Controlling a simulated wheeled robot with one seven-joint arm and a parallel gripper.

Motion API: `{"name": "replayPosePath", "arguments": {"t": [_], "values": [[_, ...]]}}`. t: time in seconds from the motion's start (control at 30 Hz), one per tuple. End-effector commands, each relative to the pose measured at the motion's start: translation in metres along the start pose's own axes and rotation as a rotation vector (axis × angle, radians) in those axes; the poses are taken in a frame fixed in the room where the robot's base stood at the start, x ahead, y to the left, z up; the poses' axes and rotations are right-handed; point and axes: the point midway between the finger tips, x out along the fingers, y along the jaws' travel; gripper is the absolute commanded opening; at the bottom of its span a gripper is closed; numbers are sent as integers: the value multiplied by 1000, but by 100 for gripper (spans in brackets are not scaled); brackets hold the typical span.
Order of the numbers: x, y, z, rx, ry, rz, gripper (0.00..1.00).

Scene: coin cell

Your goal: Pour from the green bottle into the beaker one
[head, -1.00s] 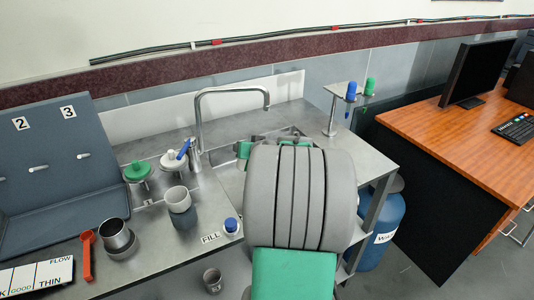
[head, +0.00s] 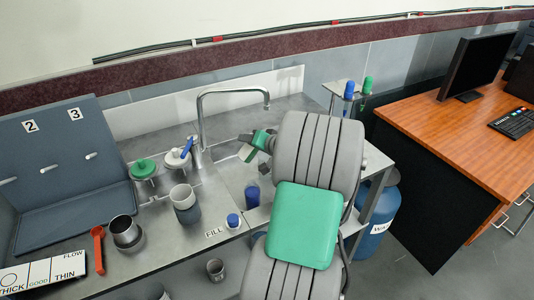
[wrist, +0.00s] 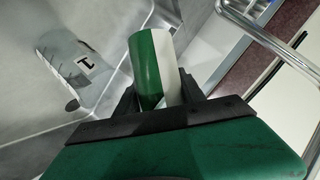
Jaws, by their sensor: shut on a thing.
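My gripper (wrist: 160,92) is shut on the green bottle (wrist: 148,58), a cylinder with a green side and a white side that sticks out past the fingers. In the head view my gripper (head: 252,143) is over the sink area, left of my arm, with the bottle partly hidden. A clear grey beaker marked 1 (wrist: 72,62) stands left of the bottle in the wrist view, apart from it. I cannot tell which vessel it is in the head view. No liquid stream shows.
A bent tap (head: 202,115) rises behind the sink. A dark blue vessel (head: 252,196) is below my gripper. A monitor (head: 470,70) is far right.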

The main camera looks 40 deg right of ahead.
Motion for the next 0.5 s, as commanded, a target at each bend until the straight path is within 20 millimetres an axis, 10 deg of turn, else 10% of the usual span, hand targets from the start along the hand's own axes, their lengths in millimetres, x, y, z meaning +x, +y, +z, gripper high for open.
{"name": "replayPosePath", "arguments": {"t": [0.5], "values": [[-1, -2, -2, 26, -3, -15, 0]]}}
